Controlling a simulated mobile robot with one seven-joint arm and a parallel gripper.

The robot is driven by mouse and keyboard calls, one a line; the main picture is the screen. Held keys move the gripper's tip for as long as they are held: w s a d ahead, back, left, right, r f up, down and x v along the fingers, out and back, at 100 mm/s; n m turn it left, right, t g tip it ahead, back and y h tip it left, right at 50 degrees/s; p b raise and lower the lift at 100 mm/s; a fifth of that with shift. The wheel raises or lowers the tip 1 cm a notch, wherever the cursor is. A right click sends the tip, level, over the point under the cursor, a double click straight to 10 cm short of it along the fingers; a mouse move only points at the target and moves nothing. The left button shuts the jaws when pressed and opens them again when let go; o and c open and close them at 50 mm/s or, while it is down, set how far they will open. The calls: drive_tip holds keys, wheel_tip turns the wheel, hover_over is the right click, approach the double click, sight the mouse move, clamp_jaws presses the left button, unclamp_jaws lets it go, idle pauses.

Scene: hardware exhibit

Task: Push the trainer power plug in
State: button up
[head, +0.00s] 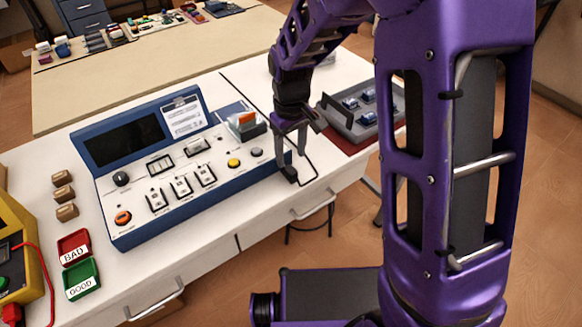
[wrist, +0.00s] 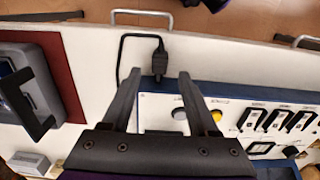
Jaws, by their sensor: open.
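The trainer is a blue console (head: 125,225) with a white panel, dark screen, switches and knobs; its side edge also shows in the wrist view (wrist: 240,91). The black power plug (wrist: 159,62) is at the trainer's side edge, with its cable looping left over the white table. The plug also shows in the head view (head: 289,174), just below the fingers. I cannot tell how deep it sits in the trainer. My gripper (head: 291,150) is open and empty above that edge. In the wrist view its fingertips (wrist: 160,76) lie either side of the plug's line.
A grey tray with small blue parts (head: 350,128) stands right of the gripper on a dark red mat (wrist: 52,60). Red BAD (head: 74,247) and green GOOD (head: 82,281) bins, several brown blocks and a yellow case (head: 32,240) are at left. The table's edge is close to the plug.

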sight(291, 170)
wheel_tip(291, 170, down, 5)
drive_tip(key=shift+f, duration=0.1)
idle(0.3)
clamp_jaws()
idle(1.3)
